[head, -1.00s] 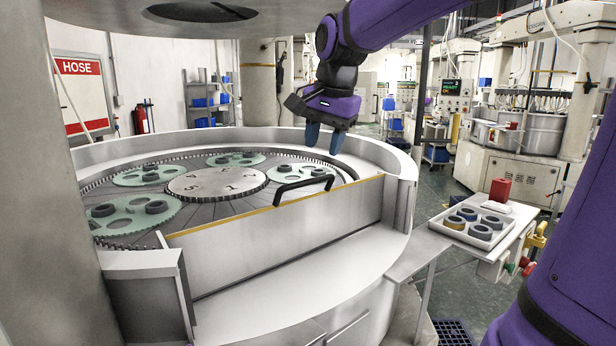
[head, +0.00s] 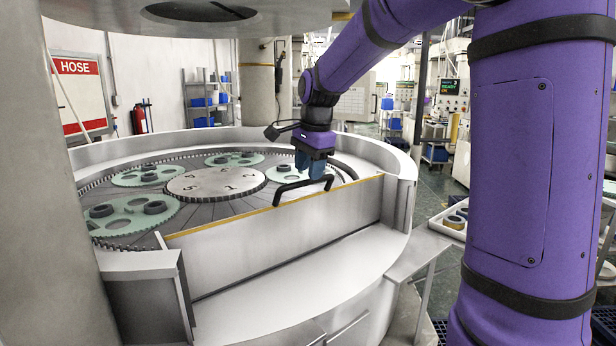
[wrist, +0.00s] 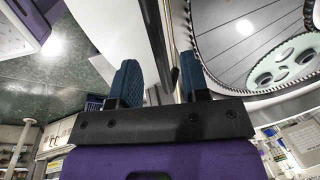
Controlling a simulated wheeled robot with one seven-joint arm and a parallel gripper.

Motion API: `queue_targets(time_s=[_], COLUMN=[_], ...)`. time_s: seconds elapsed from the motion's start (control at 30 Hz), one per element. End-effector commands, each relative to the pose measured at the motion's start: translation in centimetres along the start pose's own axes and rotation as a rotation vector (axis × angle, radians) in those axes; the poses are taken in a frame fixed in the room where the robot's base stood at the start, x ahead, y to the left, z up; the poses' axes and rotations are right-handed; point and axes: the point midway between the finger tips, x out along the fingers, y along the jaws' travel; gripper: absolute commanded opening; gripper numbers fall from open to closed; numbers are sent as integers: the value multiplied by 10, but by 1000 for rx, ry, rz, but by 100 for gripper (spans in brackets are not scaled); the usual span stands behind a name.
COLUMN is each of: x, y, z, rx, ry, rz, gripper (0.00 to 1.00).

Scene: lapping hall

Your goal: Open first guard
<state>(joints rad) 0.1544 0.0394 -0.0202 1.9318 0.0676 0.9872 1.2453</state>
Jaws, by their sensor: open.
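The first guard (head: 290,228) is a flat metal panel with a yellow top edge, standing across the front of the round machine. Its black bar handle (head: 303,186) rises at the top edge. My gripper (head: 311,170) points down over the handle's right part, and its blue fingers overlap the handle in the head view. In the wrist view my gripper (wrist: 158,82) has its two blue fingers apart. A dark bar, which looks like the handle (wrist: 154,45), runs between them without clear contact.
Behind the guard lies the lapping plate (head: 215,185) with green toothed carriers (head: 135,213) and dark rings. A side shelf (head: 418,255) and a white tray (head: 445,222) stand at the right, partly behind my arm. A pale column (head: 65,180) stands at the left.

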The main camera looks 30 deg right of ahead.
Motion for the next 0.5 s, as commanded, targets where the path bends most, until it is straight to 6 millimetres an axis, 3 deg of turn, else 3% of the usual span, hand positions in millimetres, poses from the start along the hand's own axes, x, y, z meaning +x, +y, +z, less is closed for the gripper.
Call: queue_targets(time_s=[0.2,0.5], x=[22,26], y=[0,0], z=[0,0], rx=[0,-1], ry=[0,0], rz=[0,0], gripper=[42,42])
